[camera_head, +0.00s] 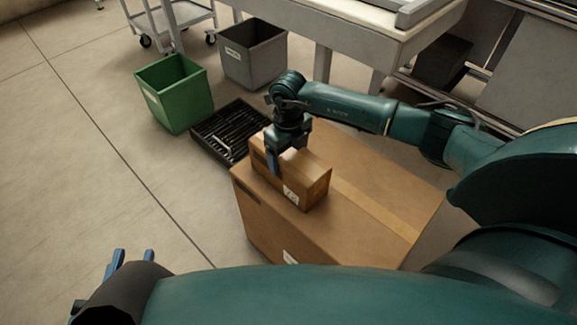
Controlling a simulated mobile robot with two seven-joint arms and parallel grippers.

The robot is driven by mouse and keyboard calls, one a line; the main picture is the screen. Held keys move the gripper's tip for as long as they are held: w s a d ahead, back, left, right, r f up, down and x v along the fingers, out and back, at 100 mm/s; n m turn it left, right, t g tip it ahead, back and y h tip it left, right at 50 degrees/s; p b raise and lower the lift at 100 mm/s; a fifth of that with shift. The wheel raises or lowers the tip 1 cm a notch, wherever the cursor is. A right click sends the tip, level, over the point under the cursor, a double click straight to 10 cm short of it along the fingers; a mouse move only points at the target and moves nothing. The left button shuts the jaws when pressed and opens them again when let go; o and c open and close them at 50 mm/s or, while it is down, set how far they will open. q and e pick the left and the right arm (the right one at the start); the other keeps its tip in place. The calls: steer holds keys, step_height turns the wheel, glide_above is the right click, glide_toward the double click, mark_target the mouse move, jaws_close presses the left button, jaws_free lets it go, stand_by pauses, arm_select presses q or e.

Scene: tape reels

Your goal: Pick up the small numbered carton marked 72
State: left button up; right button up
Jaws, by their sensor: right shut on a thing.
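A small brown carton (314,189) is on top of a large cardboard box (375,210), near the box's left end. It bears a white label with a dark mark too small to read surely. My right gripper (284,161) points down from above and is shut on the small carton. One blue finger shows against the carton; the other finger is hidden. I cannot tell whether the carton's underside touches the large box. My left gripper (130,254) is at the bottom left, away from the boxes, its two blue fingers apart with nothing between them.
A green bin (172,98), a grey bin (250,62) and a black slotted tray (222,133) stand on the floor behind the large box. A white table (370,35) and a cart (180,15) are further back. The floor at left is clear.

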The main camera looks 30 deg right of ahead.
steer(key=shift+r, duration=0.1)
steer(key=c, duration=1)
